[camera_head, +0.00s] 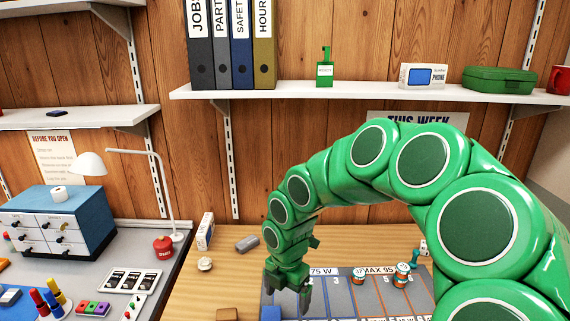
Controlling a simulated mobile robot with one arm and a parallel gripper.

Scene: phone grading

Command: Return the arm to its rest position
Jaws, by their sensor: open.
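My green arm arches from the lower right across the middle of the head view. My gripper (290,300) points down over the left part of a grey marked mat (340,295) on the wooden bench. Its two dark fingers are apart, with nothing seen between them. Part of the mat is hidden behind my gripper and arm.
Small orange-and-white jars (402,275) stand on the mat's right side. A blue drawer cabinet (60,222), a white lamp (92,163) and a red container (163,246) are at left. A shelf (350,92) with binders (230,45) and a green case (498,80) is above.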

